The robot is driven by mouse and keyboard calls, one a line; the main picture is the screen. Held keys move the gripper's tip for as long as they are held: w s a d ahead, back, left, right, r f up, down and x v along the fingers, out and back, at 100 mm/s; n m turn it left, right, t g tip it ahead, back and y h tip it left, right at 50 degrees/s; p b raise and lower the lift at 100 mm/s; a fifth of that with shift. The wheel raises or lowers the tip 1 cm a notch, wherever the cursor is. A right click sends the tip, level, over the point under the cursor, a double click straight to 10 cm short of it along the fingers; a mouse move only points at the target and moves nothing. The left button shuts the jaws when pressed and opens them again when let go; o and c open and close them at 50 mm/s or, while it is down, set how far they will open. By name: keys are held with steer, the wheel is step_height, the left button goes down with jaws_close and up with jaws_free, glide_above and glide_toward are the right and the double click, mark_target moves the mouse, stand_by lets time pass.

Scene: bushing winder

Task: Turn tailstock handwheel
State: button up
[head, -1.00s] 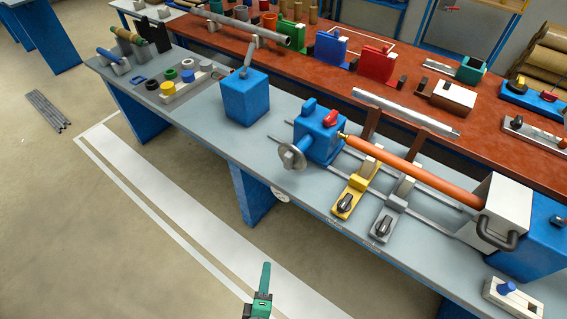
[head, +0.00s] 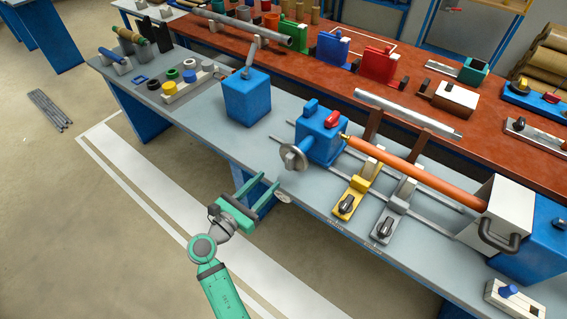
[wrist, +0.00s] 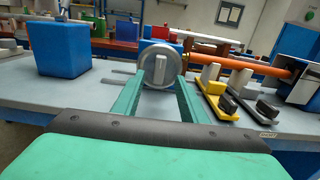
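The tailstock handwheel (head: 295,157) is a grey round disc on the left end of the blue tailstock (head: 319,136). In the wrist view the handwheel (wrist: 160,65) faces me, with a raised bar across its middle. My gripper (head: 269,186) is green, with two long fingers apart and nothing between them. It is in front of the bench edge, a short way below and left of the handwheel in the head view. In the wrist view the fingers point at the handwheel, which appears between and beyond their tips (wrist: 158,82). The fingers do not touch it.
An orange rod (head: 415,172) runs from the tailstock to a white-faced headstock (head: 497,218). Yellow (head: 350,199) and grey (head: 386,223) rests stand on the rails. A blue box with a lever (head: 246,97) stands left of the tailstock. The bench front between them is clear.

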mark_target(287, 161)
steer(key=x, duration=1)
steer(key=shift+w+d, duration=0.15)
steer(key=shift+d, duration=0.05)
jaws_close()
